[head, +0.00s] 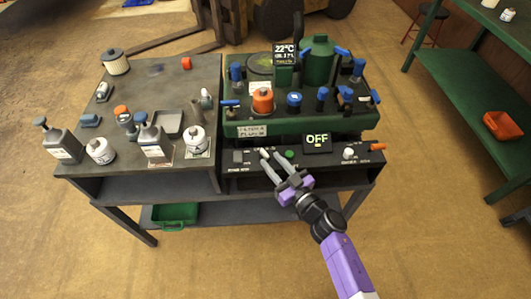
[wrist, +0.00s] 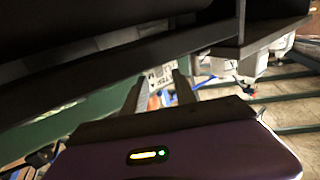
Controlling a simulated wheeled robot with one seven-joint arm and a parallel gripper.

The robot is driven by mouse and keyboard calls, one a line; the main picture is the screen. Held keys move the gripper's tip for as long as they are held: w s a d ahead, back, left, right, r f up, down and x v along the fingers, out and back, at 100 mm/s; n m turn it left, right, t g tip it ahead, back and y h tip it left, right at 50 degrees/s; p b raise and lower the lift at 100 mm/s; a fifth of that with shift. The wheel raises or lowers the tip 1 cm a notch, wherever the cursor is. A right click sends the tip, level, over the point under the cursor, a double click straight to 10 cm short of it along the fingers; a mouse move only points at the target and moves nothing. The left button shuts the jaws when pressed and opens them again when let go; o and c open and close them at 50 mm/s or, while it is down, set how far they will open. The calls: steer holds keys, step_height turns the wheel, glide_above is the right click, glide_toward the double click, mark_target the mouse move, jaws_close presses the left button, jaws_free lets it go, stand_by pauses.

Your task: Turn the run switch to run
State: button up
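A dark control panel (head: 330,158) runs along the front of the right bench, with a display reading OFF (head: 318,140). At its left end is a dark switch block (head: 239,156) with small lettering below, too small to read surely. A green button (head: 289,155) and a pale round knob (head: 348,153) sit further right. I cannot tell for certain which control is the run switch. My gripper (head: 270,161) is over the panel's left part, left of the green button. Its fingers are apart in the wrist view (wrist: 159,88), with no held thing visible. Contact with a control cannot be made out.
Behind the panel stands a green unit (head: 245,128) with blue-capped fittings and an orange cap (head: 263,100). The left bench (head: 75,167) carries bottles, jars and a tray. An orange handle (head: 378,147) sticks out at the panel's right end. The floor in front is clear.

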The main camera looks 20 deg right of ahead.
mark_target(268, 157)
steer(key=shift+b+x, duration=0.45)
steer(key=shift+x, duration=1.8)
jaws_close()
